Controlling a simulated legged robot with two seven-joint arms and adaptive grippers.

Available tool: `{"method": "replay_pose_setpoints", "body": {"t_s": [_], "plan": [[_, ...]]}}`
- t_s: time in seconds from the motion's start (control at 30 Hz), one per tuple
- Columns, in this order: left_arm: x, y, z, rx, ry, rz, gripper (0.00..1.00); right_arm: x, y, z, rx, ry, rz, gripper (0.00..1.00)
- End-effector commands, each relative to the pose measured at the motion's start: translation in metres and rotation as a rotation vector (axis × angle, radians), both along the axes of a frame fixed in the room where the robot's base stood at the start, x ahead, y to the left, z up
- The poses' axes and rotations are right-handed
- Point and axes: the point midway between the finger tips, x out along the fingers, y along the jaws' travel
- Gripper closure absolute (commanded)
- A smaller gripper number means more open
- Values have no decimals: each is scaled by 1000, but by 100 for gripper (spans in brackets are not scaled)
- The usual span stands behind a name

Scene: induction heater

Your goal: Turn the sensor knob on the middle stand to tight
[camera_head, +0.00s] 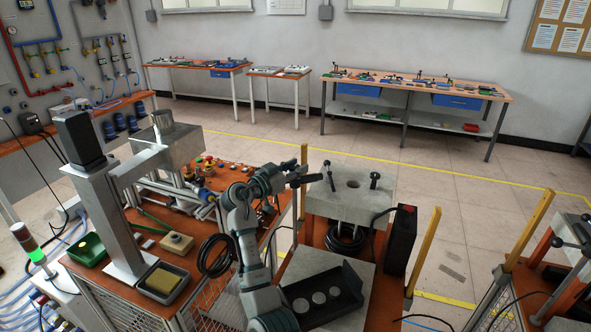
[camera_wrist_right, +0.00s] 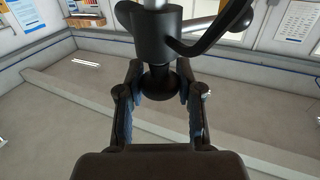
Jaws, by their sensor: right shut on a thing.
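The middle stand (camera_head: 345,205) has a grey block top with a round hole and black T-shaped handles on both sides. My right gripper (camera_head: 303,176) is at the left side of this block, beside the left handle (camera_head: 329,174). In the right wrist view, the fingers of my right gripper (camera_wrist_right: 159,95) close around a round black knob (camera_wrist_right: 158,82). The knob sits below a black cylindrical hub (camera_wrist_right: 157,35) with a curved black lever. In the head view the knob is too small to tell apart from the fingers. My left gripper is not in view.
A black tray with round pieces (camera_head: 322,296) lies in front of the middle stand. A black box (camera_head: 400,240) stands to its right. Yellow posts (camera_head: 425,245) flank the stand. An orange bench (camera_head: 185,262) with a grey column is on the left. Open floor lies behind.

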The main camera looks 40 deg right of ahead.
Motion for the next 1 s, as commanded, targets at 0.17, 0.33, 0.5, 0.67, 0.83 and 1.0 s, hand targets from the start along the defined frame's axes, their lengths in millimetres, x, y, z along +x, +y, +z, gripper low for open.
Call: {"method": "replay_pose_setpoints", "body": {"t_s": [0.17,0.33,0.5,0.67,0.83,1.0], "plan": [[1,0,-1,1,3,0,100,1,2,2,-4,-1,6,99],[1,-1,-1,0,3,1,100,1,2,2,-4,0,5,41],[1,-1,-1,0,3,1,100,0,0,1,-2,-1,4,41],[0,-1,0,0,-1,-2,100,0,4,1,-1,0,4,41],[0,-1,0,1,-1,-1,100,-1,30,0,-1,0,6,41],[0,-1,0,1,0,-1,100,-3,69,0,-2,0,6,41]]}}
